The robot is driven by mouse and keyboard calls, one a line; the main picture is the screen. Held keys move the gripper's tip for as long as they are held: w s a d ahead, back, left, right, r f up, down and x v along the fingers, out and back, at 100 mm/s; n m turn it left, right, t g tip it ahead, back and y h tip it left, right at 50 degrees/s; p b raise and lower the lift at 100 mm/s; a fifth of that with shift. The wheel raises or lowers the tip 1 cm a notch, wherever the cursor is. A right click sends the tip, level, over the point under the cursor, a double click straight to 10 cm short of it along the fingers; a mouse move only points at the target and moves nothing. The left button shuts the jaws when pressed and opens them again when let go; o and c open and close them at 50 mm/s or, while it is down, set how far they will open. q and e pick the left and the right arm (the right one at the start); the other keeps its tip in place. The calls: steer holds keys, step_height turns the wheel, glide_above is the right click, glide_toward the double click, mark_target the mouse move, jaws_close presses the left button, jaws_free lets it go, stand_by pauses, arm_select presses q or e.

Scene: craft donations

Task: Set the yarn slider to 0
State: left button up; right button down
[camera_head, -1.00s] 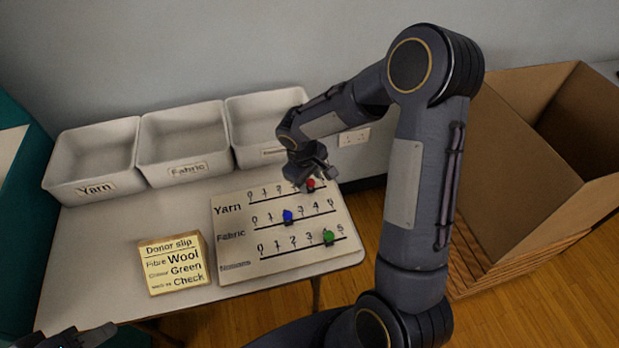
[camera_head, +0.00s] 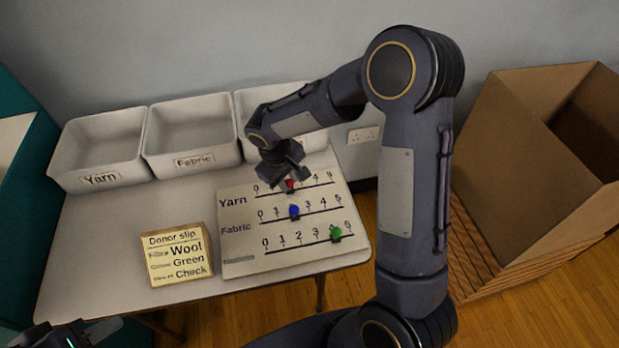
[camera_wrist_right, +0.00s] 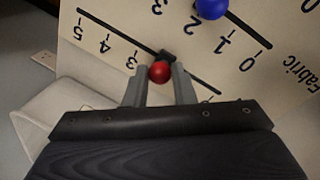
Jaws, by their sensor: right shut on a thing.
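The slider board (camera_head: 235,262) lies on the table with three number lines. The red yarn knob (camera_head: 290,185) is on the top line, at about 2; it also shows in the right wrist view (camera_wrist_right: 160,72). My right gripper (camera_head: 287,176) reaches down over that line and is shut on the red knob, one finger on each side. It hides some of the yarn numbers in the head view. In the right wrist view, yarn numbers 5, 4 and 3 show left of the knob. My left gripper (camera_head: 75,336) is partly visible at the bottom left, away from the board.
A blue knob (camera_head: 294,212) sits at about 2 on the fabric line, and a green knob (camera_head: 336,234) sits between 4 and 5 on the bottom line. The donor slip (camera_head: 177,255) stands left of the board. Bins (camera_head: 98,180) line the back; a cardboard box (camera_head: 500,150) stands right.

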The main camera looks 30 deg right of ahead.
steer(key=a, duration=0.2)
steer(key=w+a, duration=0.1)
steer(key=a, duration=0.2)
steer(key=w+a+b, duration=0.1)
steer(key=a, duration=0.2)
steer(key=shift+a, duration=0.25)
steer(key=c, duration=1.2)
jaws_free()
steer(key=shift+a, duration=0.2)
steer(key=shift+c, duration=0.2)
steer(key=shift+d, duration=0.1)
steer(key=shift+r, duration=0.1)
step_height(320, 180, up, 8)
steer(key=a, duration=0.1)
steer(key=shift+s+a+f, duration=0.2)
